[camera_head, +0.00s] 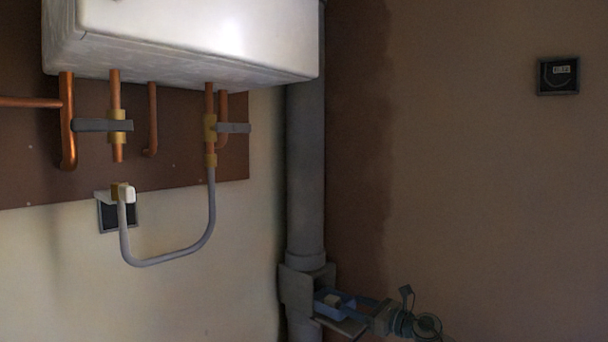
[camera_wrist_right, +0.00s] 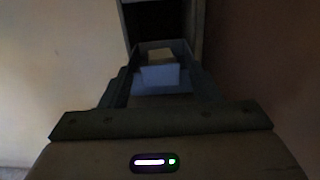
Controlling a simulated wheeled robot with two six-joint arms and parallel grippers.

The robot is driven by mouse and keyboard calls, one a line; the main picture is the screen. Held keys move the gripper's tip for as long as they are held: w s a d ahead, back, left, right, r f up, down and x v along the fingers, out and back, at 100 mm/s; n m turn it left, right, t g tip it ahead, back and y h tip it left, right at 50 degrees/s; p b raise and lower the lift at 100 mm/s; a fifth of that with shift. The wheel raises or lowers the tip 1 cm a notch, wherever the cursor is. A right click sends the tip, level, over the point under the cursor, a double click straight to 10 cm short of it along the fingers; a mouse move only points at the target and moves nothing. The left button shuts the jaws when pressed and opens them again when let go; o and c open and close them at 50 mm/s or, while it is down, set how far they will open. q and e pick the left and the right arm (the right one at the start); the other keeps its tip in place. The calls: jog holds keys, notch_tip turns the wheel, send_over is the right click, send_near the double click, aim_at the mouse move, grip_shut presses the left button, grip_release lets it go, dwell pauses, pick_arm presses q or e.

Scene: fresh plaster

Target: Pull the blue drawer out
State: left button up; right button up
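The blue drawer (camera_head: 328,309) is low on the grey pipe, in a grey housing (camera_head: 297,288). It stands at least partly out, and a pale block shows inside it. The right wrist view shows the drawer (camera_wrist_right: 165,90) ahead, with the tan block (camera_wrist_right: 160,57) in it. My right gripper (camera_head: 352,305) comes from the right at the drawer's front. Its fingers are wide apart, one on each side of the drawer in the right wrist view (camera_wrist_right: 165,76). I cannot tell whether they touch it. My left gripper is out of view.
A white boiler (camera_head: 200,38) with copper pipes hangs at upper left. A grey hose (camera_head: 160,261) loops below it. The tall grey pipe (camera_head: 306,170) stands in the corner above the housing. A small dark wall panel (camera_head: 558,76) is at right. The right wall is otherwise bare.

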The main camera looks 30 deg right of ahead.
jog(key=shift+b+v, duration=0.7)
jog(key=shift+v, duration=0.8)
jog(key=b+v, duration=0.2)
jog(key=v, duration=0.1)
jog(key=shift+r, duration=0.15)
jog(key=shift+s, duration=0.1)
